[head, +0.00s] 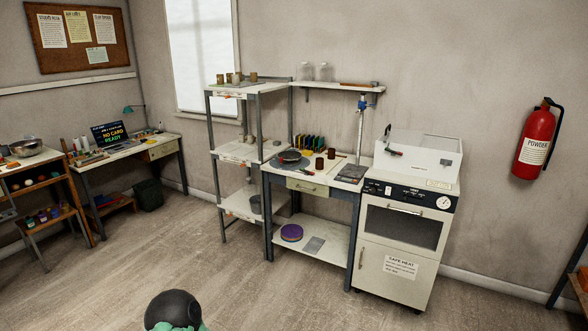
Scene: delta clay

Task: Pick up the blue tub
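Several small coloured tubs (43,216) stand on the lower shelf of the wooden rack at the left edge of the head view. Some look blue or purple, but they are too small to tell for sure which is the blue tub. Neither of my grippers shows in the head view.
A desk (160,150) with a laptop (112,136) stands behind the rack. A metal shelf unit (240,152), a workbench (310,183) and a white kiln-like cabinet (396,268) line the back wall. The floor (150,262) in front is largely clear.

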